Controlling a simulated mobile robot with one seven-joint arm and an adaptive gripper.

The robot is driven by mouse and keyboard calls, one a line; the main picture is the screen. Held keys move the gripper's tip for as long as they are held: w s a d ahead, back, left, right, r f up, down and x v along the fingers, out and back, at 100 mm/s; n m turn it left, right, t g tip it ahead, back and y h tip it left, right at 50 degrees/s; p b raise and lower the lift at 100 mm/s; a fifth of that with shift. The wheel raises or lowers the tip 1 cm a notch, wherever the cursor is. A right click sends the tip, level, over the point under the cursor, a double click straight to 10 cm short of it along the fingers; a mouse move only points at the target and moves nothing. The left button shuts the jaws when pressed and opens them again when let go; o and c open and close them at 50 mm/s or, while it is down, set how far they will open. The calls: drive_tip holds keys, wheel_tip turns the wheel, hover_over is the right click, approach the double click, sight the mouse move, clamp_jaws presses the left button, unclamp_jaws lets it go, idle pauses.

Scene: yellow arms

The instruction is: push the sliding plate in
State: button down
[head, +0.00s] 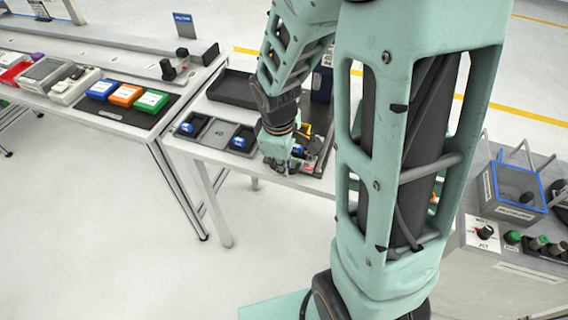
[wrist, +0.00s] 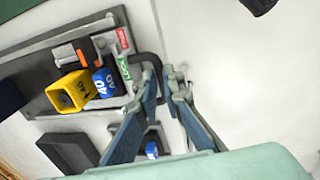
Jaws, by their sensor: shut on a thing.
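The sliding plate (wrist: 122,66) shows in the wrist view as a narrow grey strip with green and red labels, beside a dark tray. A black bent handle (wrist: 154,60) sticks out from its side. My gripper (wrist: 163,78) is shut on this handle, with its two blue fingers on either side of the bar; the exact contact is partly hidden by the fingertips. In the head view my gripper (head: 282,163) is low at the front right of the white table, and it hides most of the plate and handle.
A yellow hollow block (wrist: 70,93) and a blue block (wrist: 104,80) stand on the tray beside the plate. Grey trays with blue pieces (head: 239,142) lie left of my gripper. Another bench holds blue, orange and green boxes (head: 125,95). Open floor lies in front.

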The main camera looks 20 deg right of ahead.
idle(0.3)
drive_tip(key=w+d, duration=0.2)
drive_tip(key=w, duration=0.1)
drive_tip(key=w+d+p, duration=0.1)
drive_tip(key=w+d, duration=0.2)
drive_tip(key=w, duration=0.1)
drive_tip(key=w+d, duration=0.2)
drive_tip(key=w, duration=0.1)
drive_tip(key=shift+w+d+r+p, duration=0.1)
drive_tip(key=shift+w+d+p, duration=0.2)
drive_tip(key=shift+p, duration=0.1)
drive_tip(key=c, duration=2)
unclamp_jaws()
drive_tip(key=shift+c, duration=0.2)
wheel_tip(320, 180, up, 12)
drive_tip(key=s+a, duration=0.1)
drive_tip(key=shift+s, duration=0.4)
